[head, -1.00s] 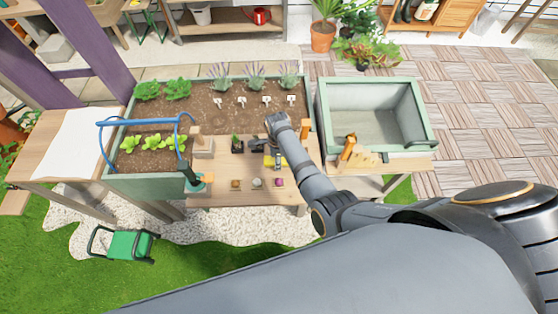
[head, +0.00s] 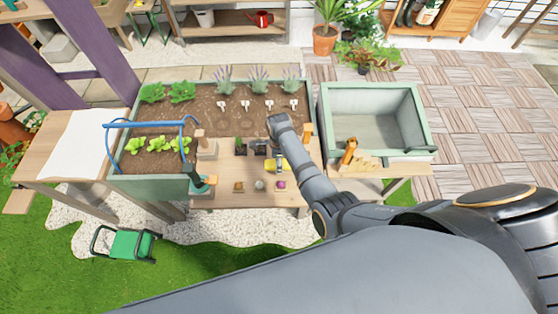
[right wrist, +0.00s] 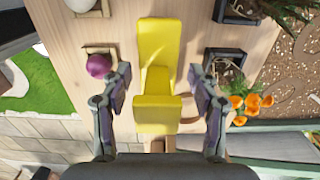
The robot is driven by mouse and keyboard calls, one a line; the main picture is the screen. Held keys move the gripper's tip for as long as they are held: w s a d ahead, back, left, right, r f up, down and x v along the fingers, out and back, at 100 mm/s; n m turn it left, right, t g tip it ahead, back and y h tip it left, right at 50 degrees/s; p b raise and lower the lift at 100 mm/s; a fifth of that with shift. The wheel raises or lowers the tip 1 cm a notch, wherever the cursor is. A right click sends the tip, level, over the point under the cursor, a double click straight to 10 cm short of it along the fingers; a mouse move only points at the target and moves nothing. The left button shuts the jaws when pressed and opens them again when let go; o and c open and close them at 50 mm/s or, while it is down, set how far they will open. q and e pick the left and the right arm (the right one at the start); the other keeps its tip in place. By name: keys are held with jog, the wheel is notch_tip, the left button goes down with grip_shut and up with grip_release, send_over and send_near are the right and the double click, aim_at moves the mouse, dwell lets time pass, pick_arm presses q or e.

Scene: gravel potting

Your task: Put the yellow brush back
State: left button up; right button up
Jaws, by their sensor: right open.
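My right gripper (right wrist: 158,95) is open, with one finger on each side of the brush and gaps at both sides. The underside of the brush is hidden. My left gripper is in neither view.
A purple ball (right wrist: 99,65) in a pale square holder lies left of the brush, with dark pots and orange flowers (right wrist: 240,106) to its right. A planter bed (head: 225,105) lies behind the table and an open green box (head: 427,135) stands to the right.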

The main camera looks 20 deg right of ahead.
notch_tip(320, 180, up, 10)
jog(key=p, duration=0.7)
jog(key=shift+r+p, duration=0.15)
jog(key=shift+p, duration=0.25)
